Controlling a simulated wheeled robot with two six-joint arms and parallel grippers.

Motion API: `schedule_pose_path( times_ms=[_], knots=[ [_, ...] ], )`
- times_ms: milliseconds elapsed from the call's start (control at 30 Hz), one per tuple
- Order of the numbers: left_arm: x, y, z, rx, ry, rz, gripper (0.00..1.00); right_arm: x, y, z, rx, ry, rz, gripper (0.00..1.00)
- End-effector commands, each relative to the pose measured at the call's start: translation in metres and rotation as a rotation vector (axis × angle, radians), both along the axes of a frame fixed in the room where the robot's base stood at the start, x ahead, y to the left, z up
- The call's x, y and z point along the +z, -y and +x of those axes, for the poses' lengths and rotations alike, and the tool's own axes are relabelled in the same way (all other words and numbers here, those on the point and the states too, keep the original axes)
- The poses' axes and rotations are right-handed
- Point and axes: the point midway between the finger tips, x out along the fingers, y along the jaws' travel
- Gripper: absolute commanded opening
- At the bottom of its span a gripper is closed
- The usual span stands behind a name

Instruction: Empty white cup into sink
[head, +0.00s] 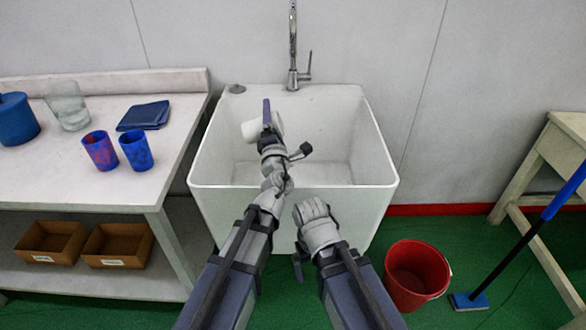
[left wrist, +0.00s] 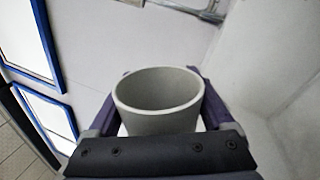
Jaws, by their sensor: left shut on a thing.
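The white cup (head: 251,129) is in my left gripper (head: 267,112), above the white sink (head: 375,165) and toward its left side. The gripper is shut on the cup. In the head view the cup looks tilted and is partly covered by the gripper. In the left wrist view the cup (left wrist: 158,100) sits between the fingers, with its round mouth showing. Its inside looks plain grey, and I see no liquid or stream from it.
A metal faucet (head: 292,55) rises behind the sink. A table (head: 55,180) on the left holds two blue-patterned cups, a clear beaker, a blue container and a folded blue cloth. A red bucket (head: 414,278) and a blue mop (head: 520,248) stand at the right.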

Motion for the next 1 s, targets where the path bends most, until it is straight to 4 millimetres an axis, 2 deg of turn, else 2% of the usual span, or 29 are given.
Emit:
schedule_pose_path(
  times_ms=[1000],
  knots=[
    [0.007,0.021,-0.001,0.0,-0.003,0.224,0.31,0.004,0.0,0.0,0.0,0.0,0.0,1.0]
  ],
)
